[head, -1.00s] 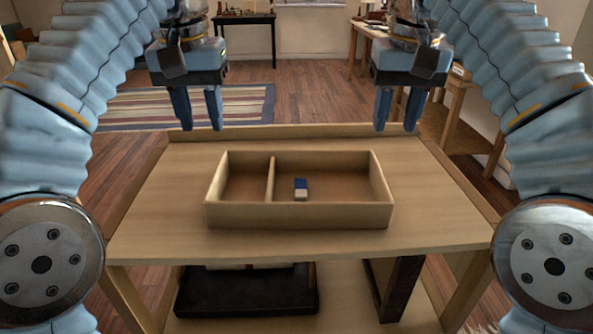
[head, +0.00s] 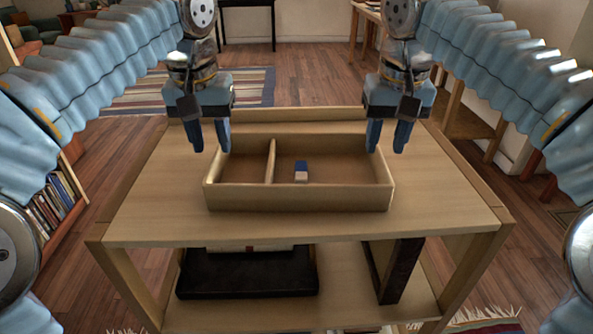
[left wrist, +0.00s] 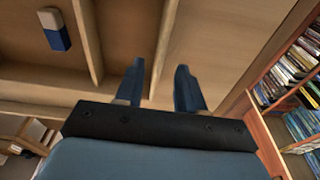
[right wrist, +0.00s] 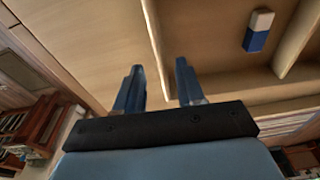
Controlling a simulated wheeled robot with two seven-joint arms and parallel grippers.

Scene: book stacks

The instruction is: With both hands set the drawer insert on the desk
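The drawer insert (head: 300,198) is a shallow open wooden tray with one divider, lying flat on the wooden top (head: 150,222) in the middle of the head view. A blue and white eraser (head: 301,171) lies in its larger, right compartment. My left gripper (head: 210,142) is open and empty over the insert's left end. In the left wrist view the end wall (left wrist: 166,45) lines up with the gap between its fingers. My right gripper (head: 388,140) is open over the right end, whose wall (right wrist: 153,40) lines up with its finger gap. I cannot tell whether any finger touches.
A dark flat case (head: 247,283) and a dark upright object (head: 400,270) are on the lower shelf. A raised edge runs along the back of the top. A bookshelf (head: 50,205) stands at left. The top is clear around the insert.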

